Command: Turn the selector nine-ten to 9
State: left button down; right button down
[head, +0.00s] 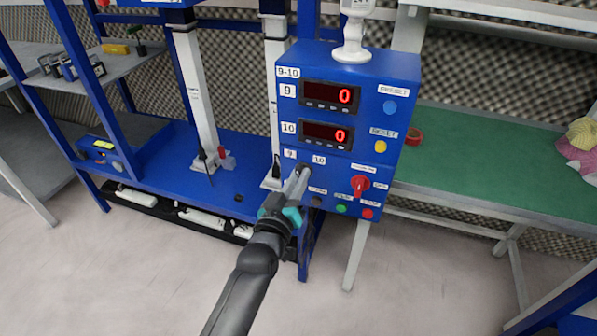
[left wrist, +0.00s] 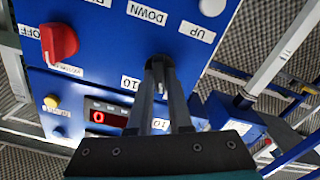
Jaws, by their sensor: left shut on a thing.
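The blue control box (head: 345,110) stands in the middle of the head view, with red displays reading 0 beside labels 9 and 10. Below them are small labels 9 (head: 290,154) and 10 (head: 319,160) for the selector nine-ten. My left gripper (head: 301,172) reaches the panel just under these labels and covers the selector there. In the left wrist view its fingers (left wrist: 161,80) are shut on the dark selector knob (left wrist: 157,62), beside the label 10 (left wrist: 130,83). The knob's pointing direction is mostly hidden. My right gripper is not in view.
A red rotary switch (head: 361,185) sits right of the selector, with green (head: 341,208) and red (head: 367,213) buttons below it. Yellow (head: 380,146) and blue (head: 390,106) buttons are higher up. A green-topped table (head: 480,160) stands at right and a blue frame at left.

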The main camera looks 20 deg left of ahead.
pick_arm(q)
jog(key=shift+r+n+p, duration=0.1)
jog(key=shift+n+p, duration=0.2)
jog(key=shift+n, duration=0.2)
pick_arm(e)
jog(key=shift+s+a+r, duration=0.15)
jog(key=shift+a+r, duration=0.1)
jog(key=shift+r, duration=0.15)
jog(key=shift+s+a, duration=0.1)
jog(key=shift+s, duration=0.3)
pick_arm(q)
jog(key=c, duration=0.8)
grip_release()
jog(key=shift+c, duration=0.2)
jog(key=shift+s, duration=0.15)
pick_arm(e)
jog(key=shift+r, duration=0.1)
pick_arm(q)
jog(key=s+p, duration=0.3)
jog(key=s, duration=1.2)
jog(key=shift+a, duration=0.25)
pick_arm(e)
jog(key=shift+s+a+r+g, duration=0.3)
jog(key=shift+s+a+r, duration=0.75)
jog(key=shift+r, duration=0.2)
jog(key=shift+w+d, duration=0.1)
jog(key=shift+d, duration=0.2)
